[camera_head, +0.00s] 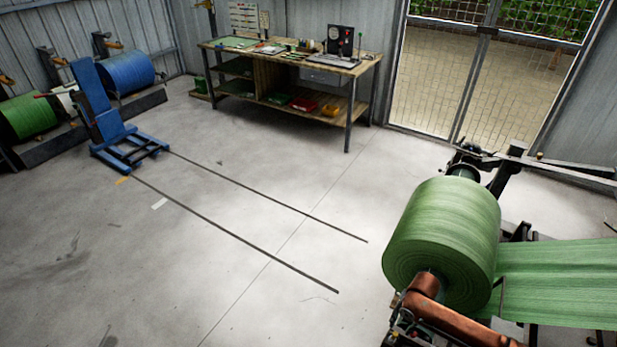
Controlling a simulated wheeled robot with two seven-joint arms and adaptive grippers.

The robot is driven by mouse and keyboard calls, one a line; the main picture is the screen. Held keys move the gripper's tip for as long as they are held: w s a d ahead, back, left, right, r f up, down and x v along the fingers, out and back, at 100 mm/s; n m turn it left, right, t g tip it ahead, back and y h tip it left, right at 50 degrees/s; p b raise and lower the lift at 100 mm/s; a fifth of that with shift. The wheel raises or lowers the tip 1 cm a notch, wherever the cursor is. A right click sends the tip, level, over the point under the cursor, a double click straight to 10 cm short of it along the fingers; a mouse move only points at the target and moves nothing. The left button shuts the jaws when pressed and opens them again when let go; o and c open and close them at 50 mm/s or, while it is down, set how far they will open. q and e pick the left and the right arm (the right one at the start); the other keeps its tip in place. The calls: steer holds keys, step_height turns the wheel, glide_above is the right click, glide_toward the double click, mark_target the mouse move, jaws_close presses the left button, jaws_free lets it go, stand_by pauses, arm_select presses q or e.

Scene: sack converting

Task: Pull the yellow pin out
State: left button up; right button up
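I cannot make out the yellow pin in the head view. A large green roll (440,240) is mounted at the right, with a green web (560,280) running off to the right edge. A copper-brown arm (455,322) meets the roll's near end. My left gripper is out of view.
A dark arm (515,160) supports the roll's far end. A workbench (300,62) stands at the back wall. A blue lift cart (105,120) stands left, beside racked green and blue rolls. Two dark floor rails cross the open concrete. A mesh gate (480,80) is behind.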

mark_target(396, 334)
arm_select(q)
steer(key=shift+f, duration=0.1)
arm_select(e)
steer(key=shift+f, duration=0.1)
steer(key=f+b, duration=0.5)
steer(key=f, duration=0.2)
steer(key=shift+a+f+b, duration=0.1)
steer(key=shift+a+b, duration=0.1)
steer(key=shift+b, duration=0.15)
steer(key=shift+f+b, duration=0.3)
steer(key=shift+f, duration=0.55)
arm_select(q)
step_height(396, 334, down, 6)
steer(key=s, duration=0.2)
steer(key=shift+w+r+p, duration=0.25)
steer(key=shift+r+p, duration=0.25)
steer(key=shift+p, duration=0.05)
arm_select(e)
steer(key=shift+r, duration=0.1)
steer(key=shift+c, duration=0.3)
jaws_close()
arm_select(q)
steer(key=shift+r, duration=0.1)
arm_select(e)
steer(key=shift+r, duration=0.1)
